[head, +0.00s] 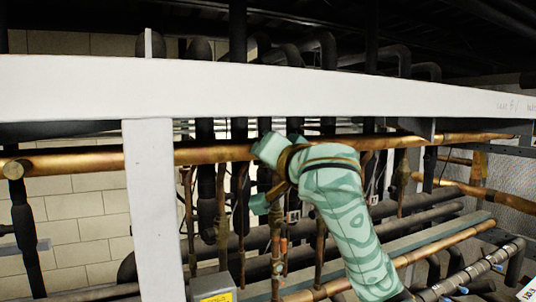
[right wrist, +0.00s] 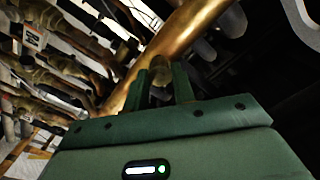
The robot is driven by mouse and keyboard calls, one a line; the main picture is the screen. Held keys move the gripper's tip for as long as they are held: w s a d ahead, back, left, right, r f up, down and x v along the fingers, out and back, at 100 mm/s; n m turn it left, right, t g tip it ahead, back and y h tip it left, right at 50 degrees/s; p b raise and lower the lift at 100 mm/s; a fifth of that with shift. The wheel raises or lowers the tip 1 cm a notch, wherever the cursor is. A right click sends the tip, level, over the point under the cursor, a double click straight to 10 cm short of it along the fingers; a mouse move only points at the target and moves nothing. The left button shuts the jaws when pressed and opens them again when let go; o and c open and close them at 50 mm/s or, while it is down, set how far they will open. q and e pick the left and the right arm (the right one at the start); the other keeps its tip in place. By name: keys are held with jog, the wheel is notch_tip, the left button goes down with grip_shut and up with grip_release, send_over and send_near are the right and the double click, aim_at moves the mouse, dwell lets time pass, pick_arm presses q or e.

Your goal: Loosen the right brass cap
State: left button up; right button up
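In the head view my right gripper (head: 264,178) is at the long horizontal copper pipe (head: 215,154), just under the white beam. It hides the cap there. Another round brass cap (head: 14,170) shows at the left on the same pipe. My left gripper is not in view.
A white beam (head: 260,90) crosses above the pipe, and a white post (head: 152,210) stands left of my right gripper. Thin vertical copper pipes (head: 277,245) and dark insulated pipes (head: 207,180) crowd behind. A grey box (head: 211,287) with a yellow label is below.

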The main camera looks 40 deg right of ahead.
jog(key=shift+n, duration=0.3)
jog(key=shift+c, duration=0.4)
jog(key=shift+f+n, duration=0.1)
jog(key=shift+n, duration=17.2)
jog(key=o, duration=1)
jog(key=shift+w, duration=0.1)
